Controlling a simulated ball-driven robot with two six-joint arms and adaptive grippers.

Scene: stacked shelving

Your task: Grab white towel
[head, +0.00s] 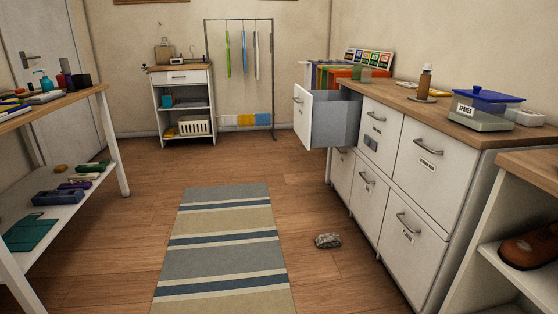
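A thin white strip of cloth (257,55), possibly the white towel, hangs from the dark metal rack (239,19) at the back wall. A green strip (228,54) and a blue strip (243,52) hang to its left on the same rack. Low behind the rack is a row of white, yellow and blue cloth-like pieces (247,120). I cannot tell which white piece is the towel. Neither of my grippers is in view.
A cabinet (417,167) on the right has an open drawer (335,118) jutting out. A shelf table (59,184) stands left, and a small shelf unit (156,97) stands at the back. A small patterned object (328,241) lies beside the striped rug (226,207). The middle floor is mostly clear.

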